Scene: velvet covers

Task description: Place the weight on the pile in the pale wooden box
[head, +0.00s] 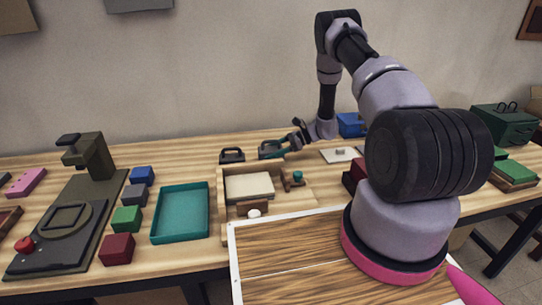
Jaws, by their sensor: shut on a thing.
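The pale wooden box (222,205) stands on the table in the middle of the head view. A pile with a cream top sheet (249,186) lies inside it. My gripper (281,150) is behind the box, near its back right corner. It is shut on the handle of a dark weight (268,150), which is partly hidden by the fingers. The weight is at or just above the table; I cannot tell whether it touches. A second dark weight with a handle (231,156) stands to its left, behind the box.
A teal tray (181,213) lies left of the box, beside several coloured blocks. A dark press (66,225) stands further left. A small green-topped tool (297,177) and a white knob (254,213) are at the box. My arm hides part of the table on the right.

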